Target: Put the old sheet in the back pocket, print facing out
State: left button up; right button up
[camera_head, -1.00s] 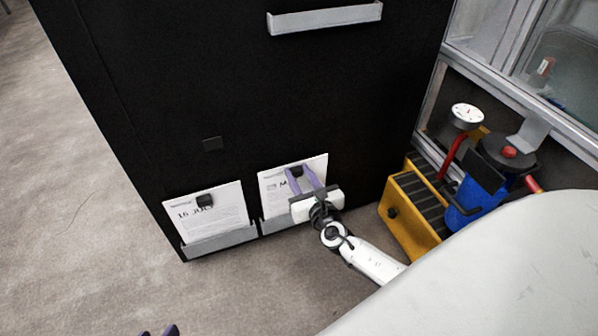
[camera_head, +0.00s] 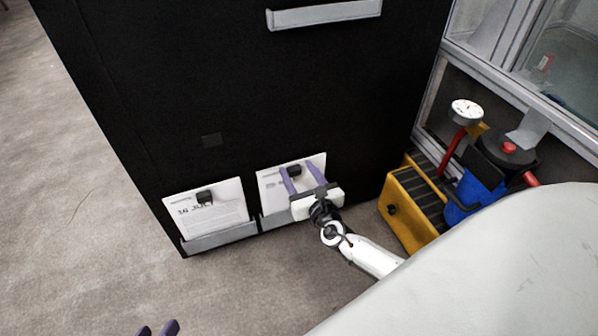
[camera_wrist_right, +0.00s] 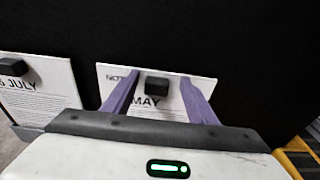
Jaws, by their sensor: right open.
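A white printed sheet marked MAY (camera_head: 270,194) stands in the right low grey pocket (camera_head: 276,222) on a black cabinet face, print facing out. It also shows in the wrist view (camera_wrist_right: 171,105), under a small black clip (camera_wrist_right: 158,86). My right gripper (camera_head: 298,172) is open, its purple fingers in front of this sheet, one on each side of the clip. I cannot tell whether they touch the paper. Another sheet, marked 16 JULY (camera_head: 217,218), stands in the left low pocket (camera_head: 220,238) under its own clip (camera_head: 204,197). My left gripper (camera_head: 158,328) shows only its fingertips, apart, at the bottom edge.
A grey tray-like pocket (camera_head: 325,13) is higher on the black cabinet (camera_head: 250,90). A yellow stepped box (camera_head: 412,208) and a blue canister (camera_head: 466,200) stand at right. Grey floor is clear at left.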

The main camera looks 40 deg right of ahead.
pick_arm(q)
jog(key=shift+g, duration=0.4)
jog(key=f, duration=0.5)
jog(key=shift+s+a+f, duration=0.15)
jog(key=shift+s+f, duration=0.05)
jog(key=shift+s, duration=0.2)
pick_arm(e)
jog(key=shift+f, duration=0.45)
pick_arm(q)
notch_tip(320, 180, up, 5)
jog(key=p, duration=0.3)
jog(key=shift+w+f+p, duration=0.15)
jog(key=shift+f+p, duration=0.05)
jog(key=shift+p, duration=0.15)
pick_arm(e)
jog(key=r+v, duration=0.1)
jog(key=v, duration=0.9)
jog(key=shift+s+a, duration=0.1)
